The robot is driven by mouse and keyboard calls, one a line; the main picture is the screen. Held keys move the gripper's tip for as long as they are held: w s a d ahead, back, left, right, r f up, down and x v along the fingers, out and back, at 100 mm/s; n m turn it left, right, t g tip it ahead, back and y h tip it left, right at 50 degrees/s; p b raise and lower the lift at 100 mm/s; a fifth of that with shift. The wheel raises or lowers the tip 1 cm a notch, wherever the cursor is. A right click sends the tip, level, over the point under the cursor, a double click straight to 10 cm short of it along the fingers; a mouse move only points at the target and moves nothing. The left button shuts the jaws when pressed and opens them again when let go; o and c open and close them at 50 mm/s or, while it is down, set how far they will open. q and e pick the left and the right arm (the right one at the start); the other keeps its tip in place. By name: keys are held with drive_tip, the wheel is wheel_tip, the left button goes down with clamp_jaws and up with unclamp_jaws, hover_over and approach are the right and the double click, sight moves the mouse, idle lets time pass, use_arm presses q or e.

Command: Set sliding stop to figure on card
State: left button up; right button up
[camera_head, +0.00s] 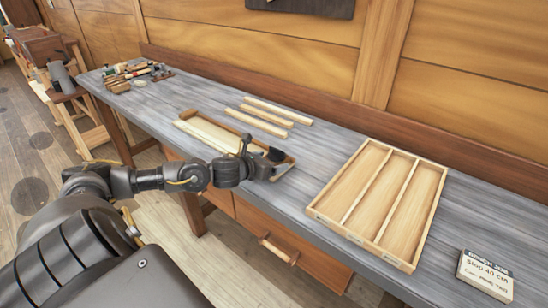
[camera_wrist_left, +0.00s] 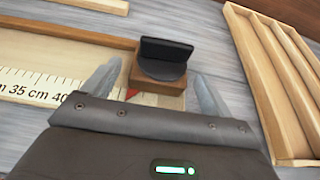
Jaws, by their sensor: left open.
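The sliding stop (camera_wrist_left: 158,84) is a wooden block with a black upright grip on top, at the right end of a shallow wooden measuring tray (camera_head: 185,113). In the left wrist view the white scale (camera_wrist_left: 30,88) shows 35 cm and 40. A red pointer at the block's left lies to the right of the 40; its exact reading is hidden. My left gripper (camera_wrist_left: 156,80) is open, with one finger on each side of the block. In the head view my gripper (camera_head: 272,166) partly hides the stop.
A three-compartment wooden tray (camera_head: 378,251) stands empty to the right of the measuring tray. Several wood strips (camera_head: 256,123) lie behind it. Tools (camera_head: 130,72) lie at the bench's far left. The grey bench top (camera_head: 330,135) is clear between the strips and the compartment tray.

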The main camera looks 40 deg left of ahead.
use_arm(q)
drive_tip(key=shift+x, duration=1.2)
